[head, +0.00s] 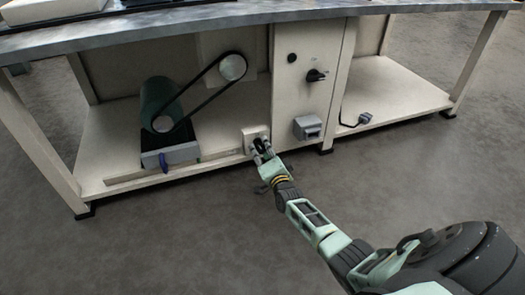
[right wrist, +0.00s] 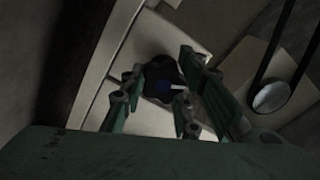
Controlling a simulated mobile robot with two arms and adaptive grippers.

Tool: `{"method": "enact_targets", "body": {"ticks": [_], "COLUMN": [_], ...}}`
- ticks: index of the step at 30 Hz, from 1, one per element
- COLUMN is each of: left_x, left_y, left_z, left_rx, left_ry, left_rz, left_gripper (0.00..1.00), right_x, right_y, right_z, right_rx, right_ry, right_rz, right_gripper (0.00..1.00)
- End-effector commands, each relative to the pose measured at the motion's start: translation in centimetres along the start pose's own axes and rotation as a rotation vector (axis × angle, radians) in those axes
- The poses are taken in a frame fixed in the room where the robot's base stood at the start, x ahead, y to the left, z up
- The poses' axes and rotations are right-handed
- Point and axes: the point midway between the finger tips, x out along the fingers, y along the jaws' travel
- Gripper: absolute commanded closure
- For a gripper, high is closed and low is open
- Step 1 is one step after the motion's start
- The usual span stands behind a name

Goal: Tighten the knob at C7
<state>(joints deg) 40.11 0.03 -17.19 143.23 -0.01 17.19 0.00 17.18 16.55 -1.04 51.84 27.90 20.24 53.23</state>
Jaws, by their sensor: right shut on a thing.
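The knob sits on a pale plate (head: 254,132) low on the bench's front, near the foot of the cabinet panel. In the head view my right gripper (head: 262,149) is at this plate, with its fingers shut on the knob and mostly hiding it. No C7 label can be read. My left gripper is not in view.
A green motor (head: 158,103) with a black belt and pulley (head: 232,67) stands left on the lower shelf. A black rotary switch (head: 316,75) and grey socket box (head: 308,127) are on the panel. The floor in front is clear.

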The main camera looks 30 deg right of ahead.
Motion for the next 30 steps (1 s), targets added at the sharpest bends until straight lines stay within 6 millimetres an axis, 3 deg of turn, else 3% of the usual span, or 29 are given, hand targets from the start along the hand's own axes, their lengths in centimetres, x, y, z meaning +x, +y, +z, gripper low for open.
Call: {"method": "enact_targets", "body": {"ticks": [1,15,30], "left_x": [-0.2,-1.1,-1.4], "left_y": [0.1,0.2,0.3], "left_z": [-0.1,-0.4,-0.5], "left_rx": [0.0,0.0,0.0], "left_ry": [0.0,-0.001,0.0], "left_rz": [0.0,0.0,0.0], "left_gripper": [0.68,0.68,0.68], "right_x": [-0.4,-0.4,-0.4], "right_y": [0.7,0.5,0.4], "right_z": [0.5,0.8,1.0], "right_rx": [0.043,0.382,0.481], "right_ry": [-0.008,-0.009,-0.011], "right_rz": [0.01,0.011,0.013], "right_gripper": [0.97,0.98,0.98]}}
